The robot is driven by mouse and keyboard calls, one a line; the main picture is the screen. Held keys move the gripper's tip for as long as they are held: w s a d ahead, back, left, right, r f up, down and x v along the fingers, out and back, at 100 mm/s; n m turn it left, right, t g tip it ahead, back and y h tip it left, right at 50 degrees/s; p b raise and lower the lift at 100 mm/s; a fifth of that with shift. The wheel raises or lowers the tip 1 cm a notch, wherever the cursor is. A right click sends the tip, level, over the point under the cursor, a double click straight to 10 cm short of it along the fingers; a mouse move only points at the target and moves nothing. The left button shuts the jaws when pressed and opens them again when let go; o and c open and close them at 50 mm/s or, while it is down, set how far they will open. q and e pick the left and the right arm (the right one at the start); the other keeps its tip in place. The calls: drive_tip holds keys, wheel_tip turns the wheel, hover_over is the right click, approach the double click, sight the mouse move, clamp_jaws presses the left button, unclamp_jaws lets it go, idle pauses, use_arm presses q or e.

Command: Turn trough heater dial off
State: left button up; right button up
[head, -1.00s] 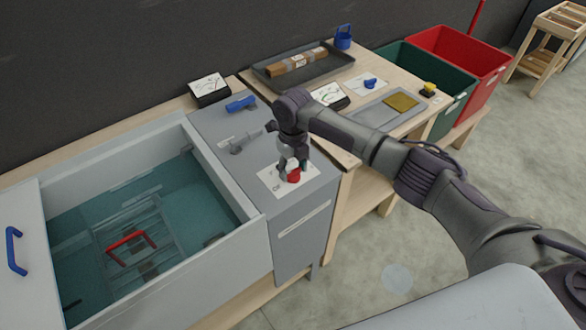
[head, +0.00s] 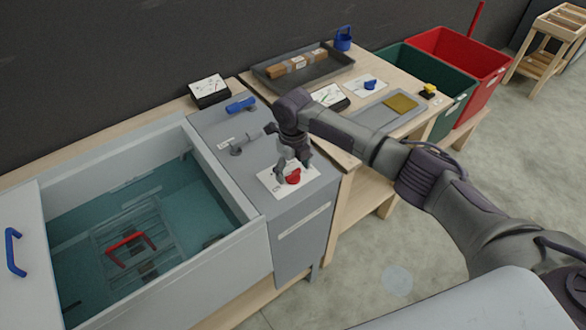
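The red heater dial (head: 293,177) sits on a white label plate (head: 272,182) on top of the grey control box (head: 305,228) at the right end of the trough (head: 240,243). My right gripper (head: 293,168) points down at the dial from above and behind. Its fingers are spread, one to each side of the dial. I cannot tell whether they touch it. The gripper hides part of the dial and the label, so the dial's setting is not readable. My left gripper is out of view.
On the box are a blue lever (head: 240,104) and a grey tap-like fitting (head: 238,148). A red handle (head: 130,243) shows in the water-filled trough. A bench to the right bears a dark tray (head: 270,75). Green and red bins (head: 450,48) stand beyond.

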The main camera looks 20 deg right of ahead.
sight(293, 172)
drive_tip(key=shift+r, duration=0.25)
wheel_tip(293, 172, up, 12)
drive_tip(key=shift+f, duration=0.25)
drive_tip(key=shift+f, duration=0.1)
idle(0.5)
